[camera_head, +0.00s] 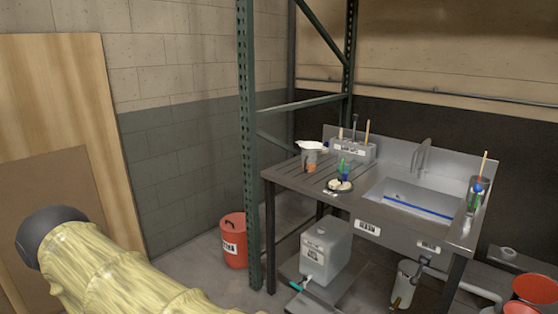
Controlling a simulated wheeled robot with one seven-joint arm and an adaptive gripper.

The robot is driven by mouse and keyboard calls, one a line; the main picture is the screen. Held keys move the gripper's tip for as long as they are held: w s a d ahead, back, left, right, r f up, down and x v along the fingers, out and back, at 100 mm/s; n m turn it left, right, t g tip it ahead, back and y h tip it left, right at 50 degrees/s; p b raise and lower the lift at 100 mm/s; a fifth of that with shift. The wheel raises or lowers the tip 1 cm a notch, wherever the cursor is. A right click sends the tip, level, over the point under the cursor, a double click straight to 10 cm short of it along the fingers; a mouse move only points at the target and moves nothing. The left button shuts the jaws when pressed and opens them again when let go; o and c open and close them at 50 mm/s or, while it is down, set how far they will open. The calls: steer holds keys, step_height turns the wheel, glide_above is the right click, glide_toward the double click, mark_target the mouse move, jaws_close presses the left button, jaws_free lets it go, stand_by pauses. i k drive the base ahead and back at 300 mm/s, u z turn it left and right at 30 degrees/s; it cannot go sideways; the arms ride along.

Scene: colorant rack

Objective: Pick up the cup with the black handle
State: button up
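No cup with a clearly visible black handle can be made out at this size. A grey and orange cup-like container (310,160) stands on the left part of the metal sink table (285,172), with something white over its top. A grey cup-like holder (474,199) with tools and a blue item stands at the table's right edge. A pale bucket-like container (402,286) with a dark piece by its rim is under the sink. My arm, in a yellow sleeve, shows at the lower left, well apart from the table. My gripper is not in view.
A green rack post (248,150) stands at the table's left side. A red bucket (234,240) and a grey jug (327,249) are low beside and under the table. Wooden boards (75,110) lean at the left. Red buckets (535,290) are at the lower right.

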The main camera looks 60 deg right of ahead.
mark_target(309, 156)
steer(key=z, duration=0.1)
steer(key=i, duration=1.65)
steer(key=z, duration=1.1)
steer(key=i, duration=0.9)
steer(key=z, duration=1)
